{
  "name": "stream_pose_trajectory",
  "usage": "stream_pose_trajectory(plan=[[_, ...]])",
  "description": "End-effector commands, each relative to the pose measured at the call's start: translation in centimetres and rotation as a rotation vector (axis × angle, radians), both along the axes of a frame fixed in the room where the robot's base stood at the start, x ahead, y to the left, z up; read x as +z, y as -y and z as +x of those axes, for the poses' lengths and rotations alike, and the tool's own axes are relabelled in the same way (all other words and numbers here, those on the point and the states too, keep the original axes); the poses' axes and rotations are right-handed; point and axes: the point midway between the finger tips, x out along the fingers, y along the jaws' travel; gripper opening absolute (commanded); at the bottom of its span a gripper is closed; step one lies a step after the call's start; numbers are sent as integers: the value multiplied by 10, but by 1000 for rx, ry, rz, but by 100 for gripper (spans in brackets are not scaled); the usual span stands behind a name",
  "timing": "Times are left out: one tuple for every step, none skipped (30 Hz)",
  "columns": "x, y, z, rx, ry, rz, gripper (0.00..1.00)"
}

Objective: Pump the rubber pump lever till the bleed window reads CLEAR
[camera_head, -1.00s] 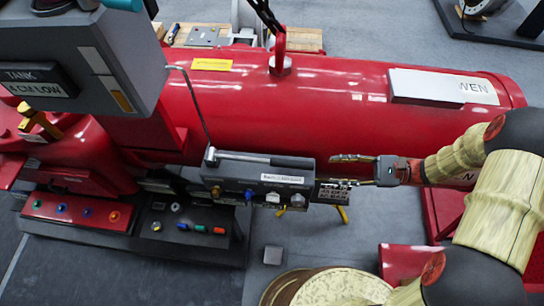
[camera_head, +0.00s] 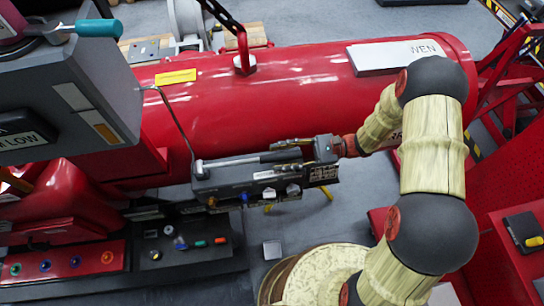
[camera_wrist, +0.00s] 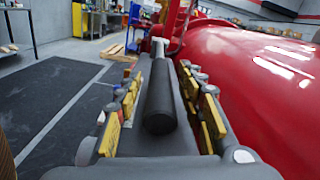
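The pump lever (camera_head: 235,161) lies nearly level along the top of a grey pump box (camera_head: 262,184), with a silver shaft and a black rubber grip. My gripper (camera_head: 288,148) is at the grip's right end. In the wrist view the black grip (camera_wrist: 160,97) runs between the two fingers of my gripper (camera_wrist: 159,75). The fingers stand apart, with a visible gap on each side of the grip. The box's front carries small knobs and a white label. I cannot make out a bleed window reading.
A long red cylinder (camera_head: 300,95) lies behind the pump box. A grey cabinet (camera_head: 80,95) with a display ending in "LOW" overhangs at left. Control panels (camera_head: 70,262) sit below it. Bare floor shows around the box's yellow legs.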

Motion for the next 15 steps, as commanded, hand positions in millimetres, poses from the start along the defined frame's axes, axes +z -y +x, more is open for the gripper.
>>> stream_pose_trajectory(plan=[[0,-7,-2,2,0,0,39],[0,-10,-3,1,0,1,39],[0,-14,-4,2,0,0,39],[0,-17,-4,2,0,0,39],[0,-19,-5,1,0,1,39],[1,-21,-5,0,0,1,39],[1,-22,-5,0,0,1,39],[1,-23,-6,-1,0,0,39],[0,-24,-6,-1,0,0,39],[0,-24,-6,-1,0,0,39],[0,-24,-6,-1,0,0,39],[0,-25,-6,-1,0,0,39],[0,-25,-6,-1,0,0,39],[0,-24,-6,-1,0,0,39],[0,-24,-6,-1,0,0,39]])
